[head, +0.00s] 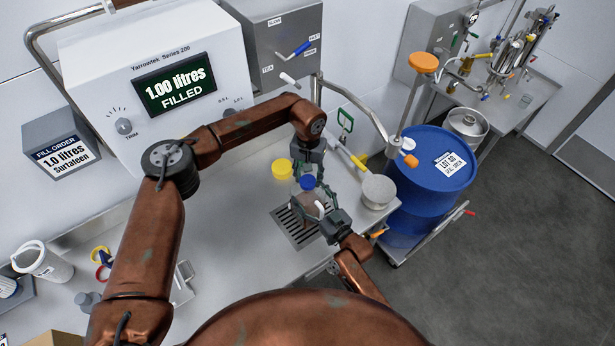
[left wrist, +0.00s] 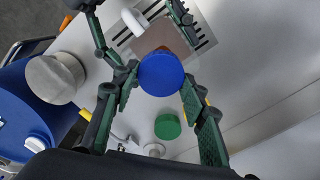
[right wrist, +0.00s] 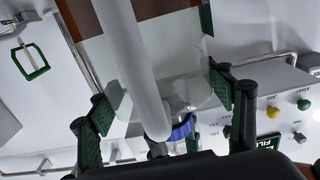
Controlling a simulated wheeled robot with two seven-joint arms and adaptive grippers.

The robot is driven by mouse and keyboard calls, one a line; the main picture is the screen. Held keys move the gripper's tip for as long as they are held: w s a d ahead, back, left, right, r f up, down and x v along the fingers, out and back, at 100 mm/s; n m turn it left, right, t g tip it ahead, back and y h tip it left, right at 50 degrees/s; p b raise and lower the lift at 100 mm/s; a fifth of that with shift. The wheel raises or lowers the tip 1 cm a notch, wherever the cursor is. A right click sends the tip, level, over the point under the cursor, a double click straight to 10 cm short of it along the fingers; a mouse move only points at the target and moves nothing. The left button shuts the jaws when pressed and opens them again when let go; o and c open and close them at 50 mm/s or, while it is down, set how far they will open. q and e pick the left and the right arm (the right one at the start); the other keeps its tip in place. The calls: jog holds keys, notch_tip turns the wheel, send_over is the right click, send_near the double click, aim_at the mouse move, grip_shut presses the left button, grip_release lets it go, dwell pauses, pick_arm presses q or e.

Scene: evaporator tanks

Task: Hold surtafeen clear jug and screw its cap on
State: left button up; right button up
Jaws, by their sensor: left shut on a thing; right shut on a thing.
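The clear jug (head: 311,207) stands over the slotted drain grate, with brownish contents and a white handle (right wrist: 128,55). My right gripper (right wrist: 166,90) is shut around the jug's body from the front right, one finger on each side. The blue cap (left wrist: 161,74) is at the jug's mouth, and it also shows in the head view (head: 307,182). My left gripper (head: 309,176) reaches down from above and is shut on the cap's sides. The cap appears in line with the neck; I cannot tell whether it is threaded on.
The drain grate (head: 281,213) is beneath.

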pick_arm(q)
jog(key=shift+m, duration=0.3)
jog(key=o, duration=0.8)
jog(key=shift+o, duration=0.2)
notch_tip(320, 180, up, 12)
pick_arm(e)
jog(key=o, duration=2.4)
